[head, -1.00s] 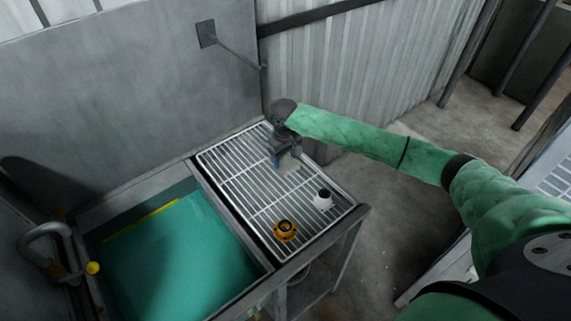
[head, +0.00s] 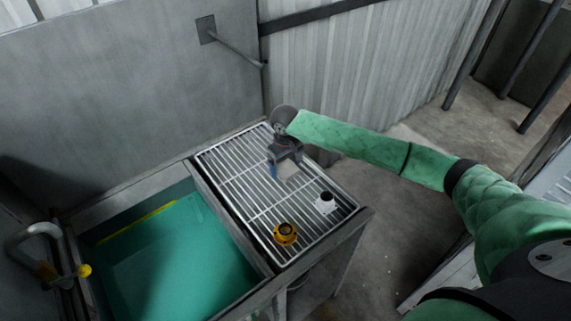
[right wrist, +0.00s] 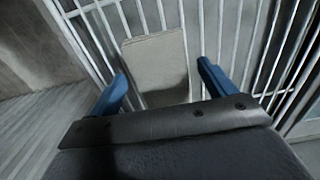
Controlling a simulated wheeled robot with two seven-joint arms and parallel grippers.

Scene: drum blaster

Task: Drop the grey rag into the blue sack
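The grey rag (head: 289,170) lies flat on the metal grate, a small pale rectangle under my right gripper. In the right wrist view the rag (right wrist: 155,60) lies just ahead of the fingers, its near part reaching between them. My right gripper (head: 283,166) is over the rag, its blue fingers (right wrist: 164,76) wide apart on either side of it. I cannot tell whether the fingers touch the rag or the grate. The blue sack is not in view. My left gripper is not in view.
The slatted grate (head: 237,180) also holds a yellow ring-shaped fitting (head: 286,234) and a white cylindrical part (head: 325,202). A tank of teal liquid (head: 180,260) with a metal rim stands left of it. Walls close off the back. Open floor (head: 385,240) lies right.

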